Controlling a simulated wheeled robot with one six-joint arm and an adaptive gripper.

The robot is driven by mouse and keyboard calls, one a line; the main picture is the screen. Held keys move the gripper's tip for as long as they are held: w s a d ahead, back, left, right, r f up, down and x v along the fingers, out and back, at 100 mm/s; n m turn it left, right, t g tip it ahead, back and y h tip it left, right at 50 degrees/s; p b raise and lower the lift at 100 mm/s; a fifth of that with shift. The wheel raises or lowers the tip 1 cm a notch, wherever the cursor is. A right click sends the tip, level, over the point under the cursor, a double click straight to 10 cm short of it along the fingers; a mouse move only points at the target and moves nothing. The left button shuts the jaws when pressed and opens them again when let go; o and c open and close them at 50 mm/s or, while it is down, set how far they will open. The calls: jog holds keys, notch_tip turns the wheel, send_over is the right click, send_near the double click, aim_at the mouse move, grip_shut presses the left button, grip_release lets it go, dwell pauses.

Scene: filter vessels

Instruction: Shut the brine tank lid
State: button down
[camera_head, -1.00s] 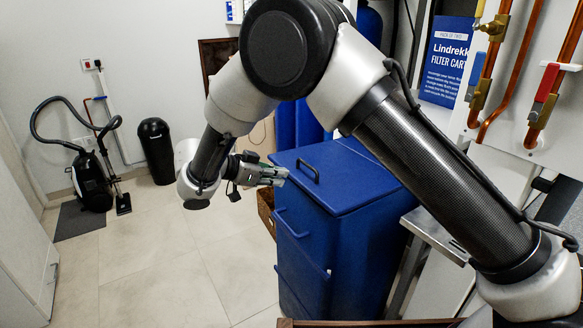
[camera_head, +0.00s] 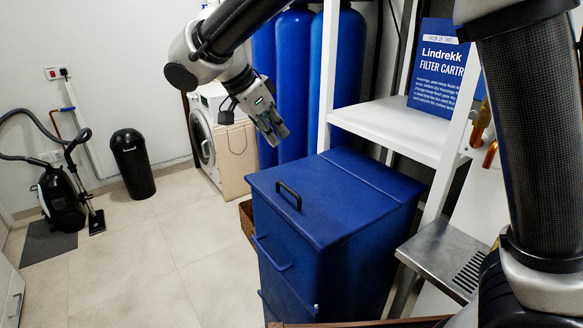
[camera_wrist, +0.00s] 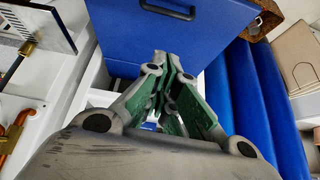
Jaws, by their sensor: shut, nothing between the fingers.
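The brine tank (camera_head: 290,262) is a tall blue box in the middle of the head view. Its blue lid (camera_head: 335,205) lies flat across the top, with no clear gap showing at the near edges. A black bar handle (camera_head: 289,196) stands on the lid near its left edge. My gripper (camera_head: 278,136) is above and behind the lid, pointing down, apart from it and empty. In the wrist view my gripper's fingers (camera_wrist: 175,62) are together, in front of the blue lid surface (camera_wrist: 190,32).
Tall blue cylinders (camera_head: 330,75) stand behind the tank, beside a white shelf (camera_head: 400,130). A metal drip tray (camera_head: 450,262) is close on the right. A cardboard panel (camera_head: 237,160) and washing machine (camera_head: 205,135) stand behind left.

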send_over(288, 189)
jog(key=shift+n, duration=0.3)
jog(key=f, duration=1.1)
jog(key=shift+w+d+f, duration=0.3)
jog(key=shift+w, duration=0.1)
jog(key=shift+a+f, duration=0.1)
jog(key=shift+f, duration=0.4)
jog(key=shift+s+a+f, duration=0.15)
jog(key=shift+f, duration=0.45)
jog(key=shift+s+a+f, duration=0.1)
jog(key=shift+s+f, duration=0.05)
jog(key=shift+f, duration=0.45)
jog(key=shift+s+f, duration=0.1)
jog(key=shift+f, duration=0.1)
jog(key=shift+r, duration=0.1)
